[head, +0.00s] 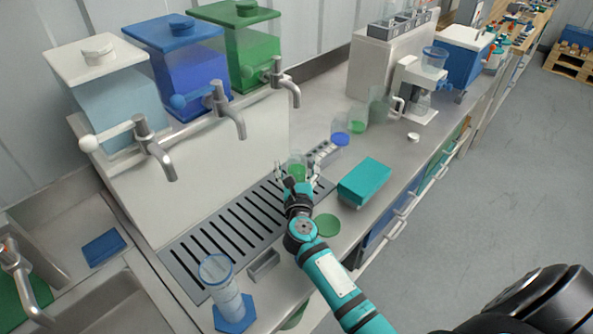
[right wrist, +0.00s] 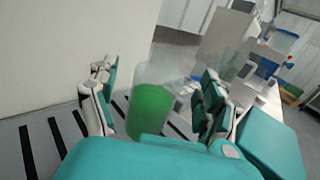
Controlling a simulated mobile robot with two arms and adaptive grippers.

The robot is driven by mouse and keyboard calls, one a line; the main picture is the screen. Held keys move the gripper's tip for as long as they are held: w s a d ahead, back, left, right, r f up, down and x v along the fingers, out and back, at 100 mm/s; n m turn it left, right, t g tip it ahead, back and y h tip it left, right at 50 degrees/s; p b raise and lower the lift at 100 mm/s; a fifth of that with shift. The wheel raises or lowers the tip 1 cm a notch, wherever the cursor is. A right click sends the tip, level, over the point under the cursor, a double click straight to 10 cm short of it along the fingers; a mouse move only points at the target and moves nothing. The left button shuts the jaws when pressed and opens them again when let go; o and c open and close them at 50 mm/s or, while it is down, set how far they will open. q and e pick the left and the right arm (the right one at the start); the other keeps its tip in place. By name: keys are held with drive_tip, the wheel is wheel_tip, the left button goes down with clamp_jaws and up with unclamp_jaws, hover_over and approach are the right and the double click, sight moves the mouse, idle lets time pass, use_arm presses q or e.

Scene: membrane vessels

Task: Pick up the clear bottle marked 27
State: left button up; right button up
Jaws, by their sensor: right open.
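My right gripper (head: 298,176) is open over the dark slotted drain grate (head: 222,238). A clear vessel with a green lower part (head: 297,164) stands upright between its fingers. In the right wrist view the same vessel (right wrist: 150,108) shows between the two open fingers (right wrist: 155,100), with gaps visible at its sides. I can read no number on it, so I cannot tell whether it is marked 27. Other clear vessels stand farther back, one with a blue base (head: 341,134) and one with a green base (head: 357,121). My left gripper is not in view.
A teal box (head: 364,182) and a green disc (head: 327,225) lie right of the gripper. A clear cylinder (head: 221,279) stands on a blue hexagonal base at the front. Taps (head: 228,110) under three coloured tanks overhang the grate.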

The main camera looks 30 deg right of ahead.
drive_tip(key=x, duration=0.2)
drive_tip(key=shift+w+d, duration=0.15)
drive_tip(key=shift+w, duration=0.05)
drive_tip(key=shift+c, duration=1)
drive_tip(key=c, duration=1.1)
drive_tip(key=shift+c, duration=0.7)
drive_tip(key=shift+r, duration=0.1)
